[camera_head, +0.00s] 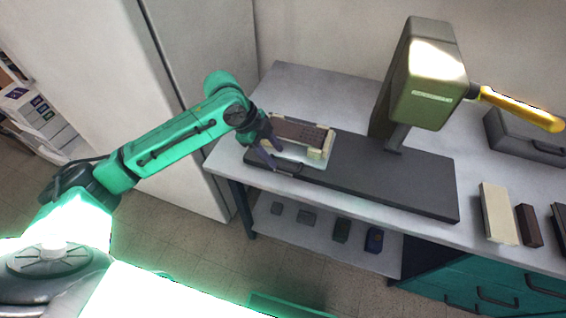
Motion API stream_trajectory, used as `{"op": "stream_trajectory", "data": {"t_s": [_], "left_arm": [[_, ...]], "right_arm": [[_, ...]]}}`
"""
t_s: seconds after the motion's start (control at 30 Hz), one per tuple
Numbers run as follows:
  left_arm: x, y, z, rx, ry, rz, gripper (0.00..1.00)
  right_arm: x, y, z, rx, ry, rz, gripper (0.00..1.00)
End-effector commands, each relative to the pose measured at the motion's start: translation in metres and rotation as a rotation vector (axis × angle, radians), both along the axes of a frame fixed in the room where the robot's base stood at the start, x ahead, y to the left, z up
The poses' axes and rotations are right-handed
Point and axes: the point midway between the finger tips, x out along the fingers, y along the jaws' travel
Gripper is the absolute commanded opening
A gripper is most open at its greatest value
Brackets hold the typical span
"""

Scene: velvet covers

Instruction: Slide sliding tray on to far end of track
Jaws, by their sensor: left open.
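The sliding tray (309,158) is a pale tray with a brown block in it. It sits at the left end of the dark track base (395,185), which runs right under an olive press head (432,85). My left gripper (272,158) is open at the tray's left end, close to its near left corner. Whether it touches the tray cannot be told. A small dark handle shows at the tray's near edge. My right gripper is not in view.
A yellow-handled lever (520,108) sticks out right of the press head. A grey case (530,135), a cream block (498,213) and a brown block (529,225) are on the right of the grey table (300,85). A lower shelf (330,240) holds several small blocks.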

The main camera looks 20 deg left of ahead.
Motion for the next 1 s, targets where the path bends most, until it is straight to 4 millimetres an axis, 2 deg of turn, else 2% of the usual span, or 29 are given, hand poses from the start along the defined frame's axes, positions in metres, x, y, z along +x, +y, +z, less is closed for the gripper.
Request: {"op": "stream_trajectory", "data": {"t_s": [0.1, 0.23, 0.33, 0.57, 0.7, 1.0], "left_arm": [[0.003, -0.013, -0.027, -0.002, 0.004, -0.002, 0.47], [0.007, -0.021, -0.047, -0.001, 0.001, 0.000, 0.47], [0.008, -0.024, -0.055, 0.000, 0.000, 0.000, 0.47], [0.009, -0.024, -0.056, 0.001, -0.001, 0.000, 0.47], [0.009, -0.024, -0.056, 0.000, -0.001, 0.000, 0.00], [0.009, -0.024, -0.056, 0.000, 0.000, 0.000, 0.00]], "right_arm": [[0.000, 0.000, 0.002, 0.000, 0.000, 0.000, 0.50], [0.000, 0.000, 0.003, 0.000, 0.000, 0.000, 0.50], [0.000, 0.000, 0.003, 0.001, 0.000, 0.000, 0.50], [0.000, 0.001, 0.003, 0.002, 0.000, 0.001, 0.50], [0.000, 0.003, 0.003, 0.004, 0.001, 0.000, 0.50], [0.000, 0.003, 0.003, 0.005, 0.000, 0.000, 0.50]]}}
